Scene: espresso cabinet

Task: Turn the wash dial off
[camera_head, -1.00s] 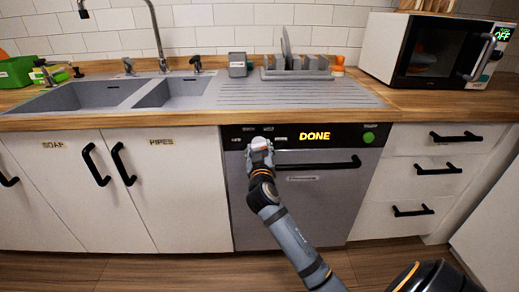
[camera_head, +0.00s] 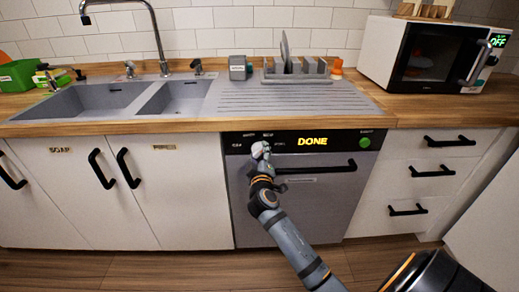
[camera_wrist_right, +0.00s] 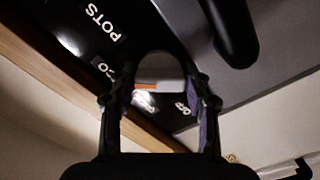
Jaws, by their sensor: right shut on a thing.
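The dishwasher (camera_head: 310,205) has a black control panel with a lit DONE display (camera_head: 312,142) and a green button (camera_head: 364,142). My right gripper (camera_head: 260,150) is at the panel, left of the display, and covers most of the wash dial there. In the right wrist view, the pale dial (camera_wrist_right: 160,68) with an orange mark sits between the two fingers of my right gripper (camera_wrist_right: 158,95), which are shut on it. An OFF label (camera_wrist_right: 181,106) shows near the dial, between the fingers; POTS (camera_wrist_right: 103,22) is farther off. My left gripper is not in view.
The dishwasher's black handle (camera_head: 325,167) runs just below and right of my gripper. The wooden counter edge (camera_head: 200,125) overhangs above the panel. White cupboards (camera_head: 75,200) stand left and white drawers (camera_head: 430,172) right. The floor in front looks clear.

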